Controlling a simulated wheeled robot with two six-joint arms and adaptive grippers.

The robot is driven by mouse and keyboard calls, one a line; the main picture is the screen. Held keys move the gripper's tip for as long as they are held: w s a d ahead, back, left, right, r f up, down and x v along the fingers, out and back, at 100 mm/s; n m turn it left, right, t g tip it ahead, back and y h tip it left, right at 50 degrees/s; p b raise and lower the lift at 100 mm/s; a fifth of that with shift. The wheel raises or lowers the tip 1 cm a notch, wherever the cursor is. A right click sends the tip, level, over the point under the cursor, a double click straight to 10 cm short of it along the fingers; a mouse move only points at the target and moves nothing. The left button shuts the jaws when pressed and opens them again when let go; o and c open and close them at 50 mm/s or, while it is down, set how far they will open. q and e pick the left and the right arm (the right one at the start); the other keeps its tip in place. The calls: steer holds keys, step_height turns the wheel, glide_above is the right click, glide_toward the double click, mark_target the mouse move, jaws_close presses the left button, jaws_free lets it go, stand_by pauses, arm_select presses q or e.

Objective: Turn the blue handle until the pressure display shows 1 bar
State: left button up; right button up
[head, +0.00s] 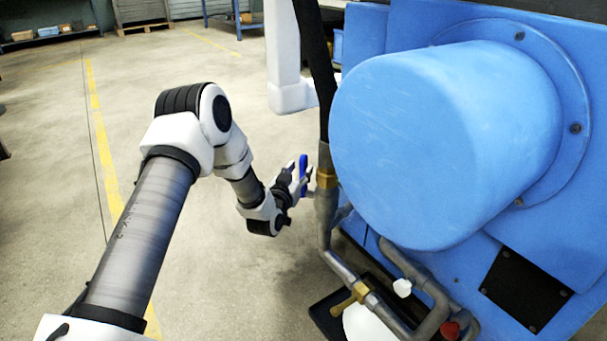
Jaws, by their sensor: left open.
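The blue handle (303,174) is small and stands upright beside the grey pipe with brass fittings. My left gripper (297,184) reaches in from the left and is open at the handle. Its fingers overlap the handle in the picture; I cannot tell whether they touch it. The gripper hides part of the handle. No pressure display can be made out in this view. My right gripper is not in view.
A large blue machine with a big blue cylinder (440,140) fills the right side. Grey pipes (342,268) run below it, with a white knob (402,287) and a red knob (450,330). A white column (284,55) stands behind. The floor at left is clear.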

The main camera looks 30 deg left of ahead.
mark_target(301, 168)
arm_select(q)
steer(key=x, duration=0.1)
steer(key=b+x, duration=0.1)
steer(key=x, duration=0.1)
steer(key=shift+f, duration=0.2)
steer(key=shift+w+r, duration=0.15)
steer(key=shift+w, duration=0.1)
jaws_close()
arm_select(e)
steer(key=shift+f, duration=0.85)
arm_select(q)
steer(key=shift+a, duration=0.1)
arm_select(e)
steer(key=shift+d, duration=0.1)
